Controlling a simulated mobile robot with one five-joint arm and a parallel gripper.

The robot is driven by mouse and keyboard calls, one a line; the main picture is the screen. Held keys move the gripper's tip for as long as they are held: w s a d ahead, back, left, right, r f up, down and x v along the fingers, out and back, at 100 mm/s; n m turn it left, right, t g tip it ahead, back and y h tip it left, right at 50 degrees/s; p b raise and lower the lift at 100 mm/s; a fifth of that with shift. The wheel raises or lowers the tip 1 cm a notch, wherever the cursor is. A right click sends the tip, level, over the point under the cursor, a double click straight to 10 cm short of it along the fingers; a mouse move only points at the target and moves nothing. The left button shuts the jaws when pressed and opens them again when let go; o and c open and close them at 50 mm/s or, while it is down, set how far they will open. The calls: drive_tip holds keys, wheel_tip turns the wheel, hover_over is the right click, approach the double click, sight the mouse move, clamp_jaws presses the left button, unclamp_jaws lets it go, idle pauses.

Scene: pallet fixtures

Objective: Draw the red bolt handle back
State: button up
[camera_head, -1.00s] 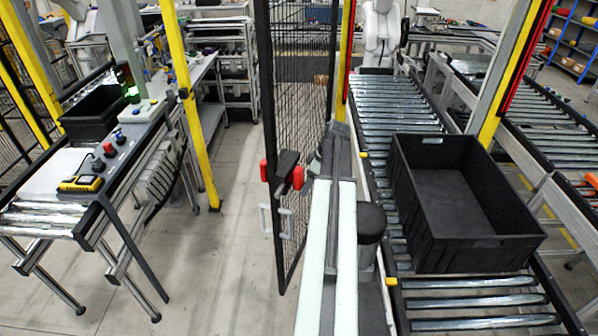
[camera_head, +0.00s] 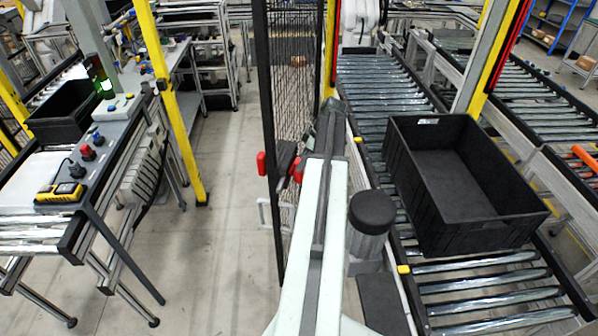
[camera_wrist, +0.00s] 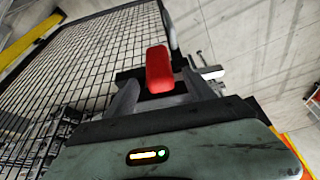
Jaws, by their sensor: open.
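The red bolt handle (camera_wrist: 158,68) stands up near the middle of the wrist view, in front of the mesh gate (camera_wrist: 95,60). My gripper (camera_wrist: 161,90) is open, with its grey fingers on the left and right of the handle. Whether either finger touches it I cannot tell. In the head view, one red piece (camera_head: 262,164) shows at the left of the gate's edge and another red piece (camera_head: 298,170) beside my arm. I cannot tell which is the bolt handle. My arm hides much of this spot, and my gripper is not clear there.
A black crate (camera_head: 470,222) stands on the roller conveyor (camera_head: 385,95) to the right of my arm. A yellow post (camera_head: 172,100) and a workbench (camera_head: 110,135) are at the left. Open floor (camera_head: 215,260) lies between the bench and the gate.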

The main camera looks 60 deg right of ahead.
drive_tip(key=b+x, duration=0.4)
drive_tip(key=x, duration=0.2)
drive_tip(key=shift+s+d+f, duration=0.1)
drive_tip(key=shift+s, duration=0.05)
clamp_jaws()
